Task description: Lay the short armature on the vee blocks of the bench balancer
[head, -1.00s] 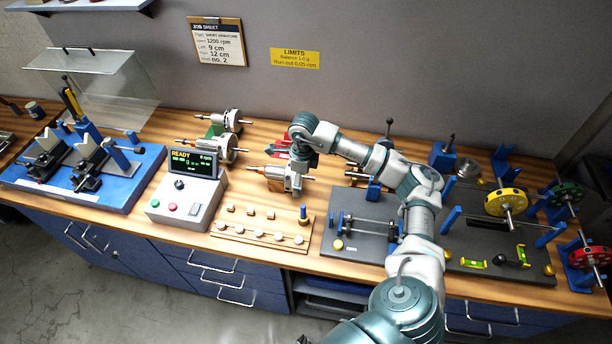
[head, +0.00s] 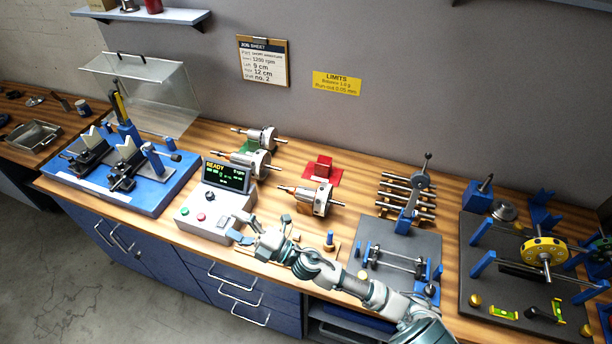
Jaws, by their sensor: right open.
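The bench balancer (head: 165,196) is the blue base at the left, with two light vee blocks (head: 128,158) that look empty. Three armatures with shafts lie on the bench: a rear one (head: 262,140), a middle one (head: 258,162) and a front one (head: 316,198). I cannot tell for sure which is the short armature. My right gripper (head: 239,228) is open and empty, low beside the right side of the control box, in front of the armatures and apart from them. My left gripper is not in view.
The control box (head: 205,214) reads READY and stands between the balancer and my right gripper. A raised clear cover (head: 150,85) is behind the balancer. My right arm hides most of the wooden weight tray. Grey fixture plates (head: 385,240) are at the right.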

